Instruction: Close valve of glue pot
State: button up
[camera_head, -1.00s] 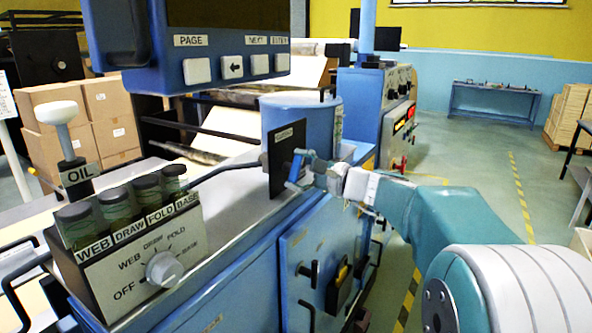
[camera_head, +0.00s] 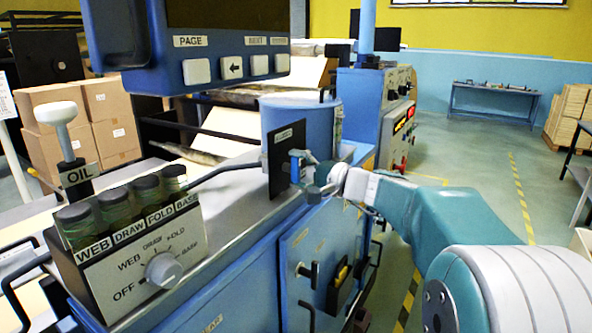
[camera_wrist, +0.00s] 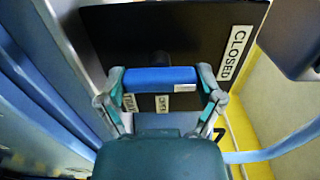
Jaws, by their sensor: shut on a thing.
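The glue pot (camera_head: 300,122) is a blue cylinder on top of the blue machine. A black plate (camera_head: 281,176) stands upright in front of it. The valve handle (camera_head: 296,163) is a blue bar at the plate's face; it also shows in the wrist view (camera_wrist: 160,77), lying crosswise. My gripper (camera_head: 311,172) is at the plate, and in the wrist view (camera_wrist: 162,79) its two fingers are shut on the bar's ends. Part of the plate is hidden behind my gripper.
A control box (camera_head: 140,265) with a dial and several dark-capped jars stands at left. A blue display panel (camera_head: 215,45) hangs above. The floor (camera_head: 470,160) to the right is clear.

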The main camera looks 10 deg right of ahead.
jog(key=shift+f, duration=0.35)
jog(key=o, duration=0.8)
jog(key=shift+o, duration=0.3)
jog(key=shift+a, duration=0.1)
jog(key=shift+r, duration=0.1)
jog(key=v, duration=1.2)
